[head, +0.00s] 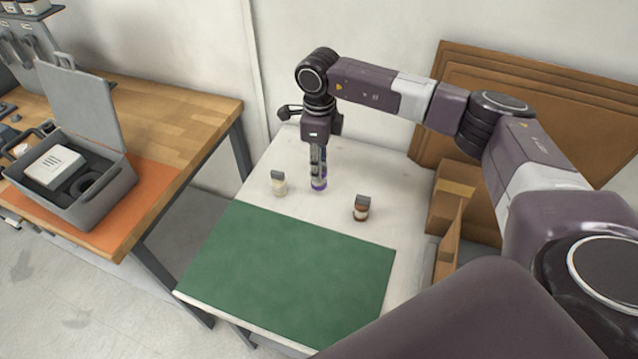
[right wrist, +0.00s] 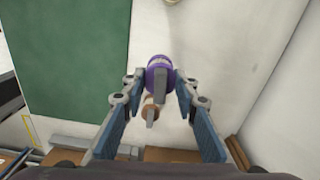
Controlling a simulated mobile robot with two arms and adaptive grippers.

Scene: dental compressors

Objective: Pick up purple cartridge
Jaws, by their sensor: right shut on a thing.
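The purple cartridge (head: 319,184) is on or just above the white tabletop, under my right gripper (head: 318,165). I cannot tell whether it touches the table. In the right wrist view the purple cartridge (right wrist: 159,75) sits between the two fingertips of my right gripper (right wrist: 160,88), which is shut on it. In the head view the fingers hide part of the cartridge. My left gripper is not in view.
A cream cartridge (head: 279,184) stands left of the gripper and a brown one (head: 361,208) stands to its right. A green mat (head: 290,265) covers the table's front. Cardboard sheets (head: 520,90) lean at the right. A grey case (head: 75,190) sits on the wooden bench (head: 180,110).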

